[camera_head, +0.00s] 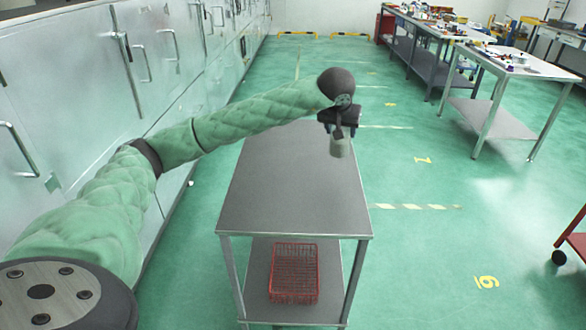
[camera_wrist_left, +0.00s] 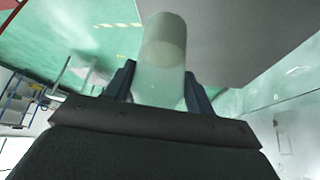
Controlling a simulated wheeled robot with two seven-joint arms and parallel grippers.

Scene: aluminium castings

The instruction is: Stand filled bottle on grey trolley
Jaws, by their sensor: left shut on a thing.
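The bottle (camera_head: 340,148) is a pale, translucent cylinder hanging below my left gripper (camera_head: 341,123) in the head view. My left gripper is shut on it. The left wrist view shows the bottle (camera_wrist_left: 161,62) between the two dark fingers, with a beige fill inside. The grey trolley (camera_head: 285,195) stands in front of me, its flat top bare. The bottle is above the trolley's right part, near its far right edge; the exact gap cannot be told. The trolley top (camera_wrist_left: 235,35) also shows in the wrist view. My right gripper is not in view.
A red wire basket (camera_head: 294,272) sits on the trolley's lower shelf. Pale metal cabinets (camera_head: 75,75) line the left side. Workbenches (camera_head: 510,62) with small items stand at the far right. A red cart (camera_head: 572,240) shows at the right edge. Green floor right of the trolley is clear.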

